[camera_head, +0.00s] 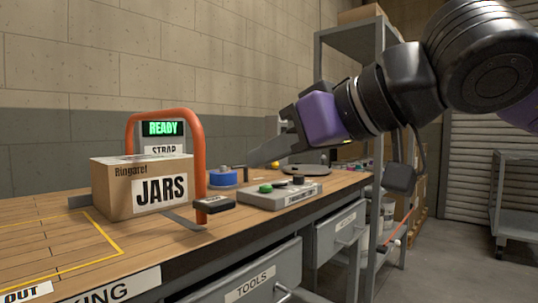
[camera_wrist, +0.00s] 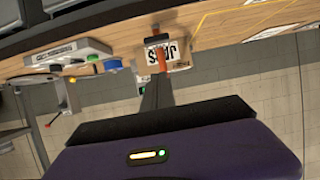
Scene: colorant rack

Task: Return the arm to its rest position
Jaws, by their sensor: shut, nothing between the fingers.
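My gripper (camera_head: 262,157) reaches in from the upper right in the head view, above the workbench. Its purple body and dark fingers point left, toward the strapping machine. The fingers are shut and empty. In the wrist view my gripper (camera_wrist: 157,85) shows as closed dark fingers pointing up the picture. A cardboard box (camera_head: 118,198) marked JARS sits on the bench under the orange arch (camera_head: 202,160), left of the gripper and apart from it. The box also shows in the wrist view (camera_wrist: 178,54), upside down.
A grey control box (camera_head: 285,195) with green and black buttons and a blue roll (camera_head: 222,178) stand on the wooden bench (camera_head: 45,238). A READY display (camera_head: 162,129) is lit behind the box. A metal shelf (camera_head: 350,45) stands behind my arm, and a cart (camera_head: 515,200) stands at the right.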

